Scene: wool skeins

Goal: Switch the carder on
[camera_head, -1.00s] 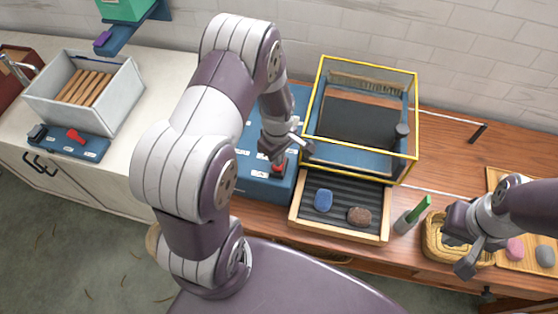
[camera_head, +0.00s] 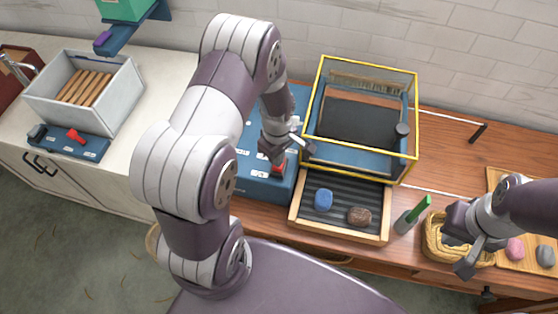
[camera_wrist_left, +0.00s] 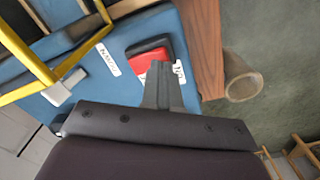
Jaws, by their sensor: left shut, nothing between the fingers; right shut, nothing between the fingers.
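The carder (camera_head: 368,124) is a blue machine with a yellow-framed clear guard, standing on the wooden table. Its blue control panel (camera_head: 268,190) is on its left side. A red switch (camera_head: 279,169) in a black housing sits on the panel, with white labels near it. The red switch (camera_wrist_left: 155,66) also shows in the left wrist view. My left gripper (camera_head: 280,158) is shut and empty, its fingertips at the red switch; the wrist view shows them overlapping its edge, and I cannot tell if they touch. My right gripper (camera_head: 472,254) is shut and empty over the wicker basket.
A feed tray (camera_head: 343,234) with a blue and a brown wool lump is in front of the carder. The wicker basket (camera_head: 432,244) and a green-handled tool (camera_head: 418,208) are to the right. A grey bin (camera_head: 118,112) stands on the left counter.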

